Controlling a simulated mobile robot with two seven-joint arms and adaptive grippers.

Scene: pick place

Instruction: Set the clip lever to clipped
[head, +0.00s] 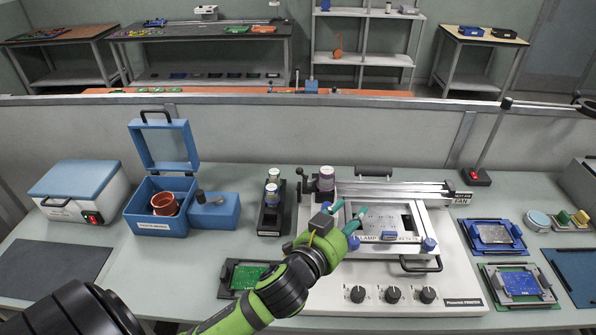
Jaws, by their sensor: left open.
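The white stencil printer (330,290) stands in the middle of the bench. Lettering partly hidden by my gripper reads like "LAMP" beside that block. I cannot tell for certain which part is the clip lever or how it is set. My left gripper (348,213) has its two teal fingers apart and empty, over the plate's left side. It hides the frame's left front part. My right gripper is not in view.
Left are an open blue box (157,225) with a brown pot (165,204) and a white-blue case (80,192). A green board (250,276) lies beside my arm. Board holders (492,236) lie right. A black handle (420,265) sticks out at the plate's front.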

